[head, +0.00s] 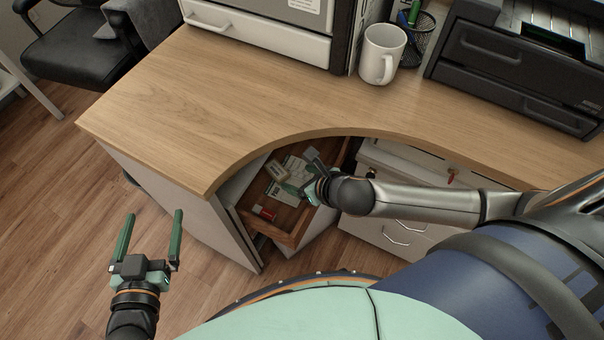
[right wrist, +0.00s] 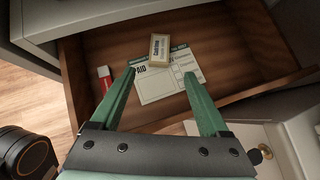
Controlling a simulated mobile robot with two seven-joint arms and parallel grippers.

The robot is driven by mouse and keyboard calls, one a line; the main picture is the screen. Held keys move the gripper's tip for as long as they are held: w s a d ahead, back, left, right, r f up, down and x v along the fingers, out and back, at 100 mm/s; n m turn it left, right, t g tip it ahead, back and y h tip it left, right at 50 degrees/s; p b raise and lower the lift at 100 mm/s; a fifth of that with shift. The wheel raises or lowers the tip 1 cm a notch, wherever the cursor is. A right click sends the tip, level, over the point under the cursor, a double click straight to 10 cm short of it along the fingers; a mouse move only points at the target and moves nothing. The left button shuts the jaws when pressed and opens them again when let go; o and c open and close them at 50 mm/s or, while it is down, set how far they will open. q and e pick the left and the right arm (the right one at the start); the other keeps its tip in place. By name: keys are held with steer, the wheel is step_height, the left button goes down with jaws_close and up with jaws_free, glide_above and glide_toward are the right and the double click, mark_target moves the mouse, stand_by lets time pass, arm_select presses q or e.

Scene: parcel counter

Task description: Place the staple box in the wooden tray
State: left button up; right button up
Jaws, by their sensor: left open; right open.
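A small tan box with a pale printed label, which looks like the staple box (right wrist: 159,50), lies in an open wooden drawer (right wrist: 235,88) under the counter. It rests at the far edge of a white printed card (right wrist: 165,85). My right gripper (right wrist: 160,72) is open above the card, its fingers pointing toward the box, with nothing between them. In the head view my right gripper (head: 302,172) reaches into the drawer (head: 291,237) and partly hides its contents. My left gripper (head: 154,214) is open and empty over the floor at left. I see no separate wooden tray.
A red and white item (right wrist: 104,77) lies at the drawer's left side. The counter (head: 210,90) curves over the drawer. A white mug (head: 381,55), a pen holder (head: 416,40) and a black printer (head: 520,65) stand on it. The counter's left part is clear.

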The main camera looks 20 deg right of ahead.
steer(key=s+a+r+m+t+y, duration=0.25)
steer(key=a+r+m, duration=0.4)
steer(key=m, duration=1.05)
steer(key=d+r+m+t, duration=0.1)
steer(key=d+m, duration=0.1)
steer(key=m, duration=0.7)
steer(key=s+d+r+m+t, duration=0.1)
steer(key=d+m, duration=0.2)
steer(key=m, duration=0.6)
steer(key=shift+d+r+m+t+h, duration=0.25)
steer(key=shift+r+m+t+h, duration=0.1)
steer(key=shift+h, duration=0.1)
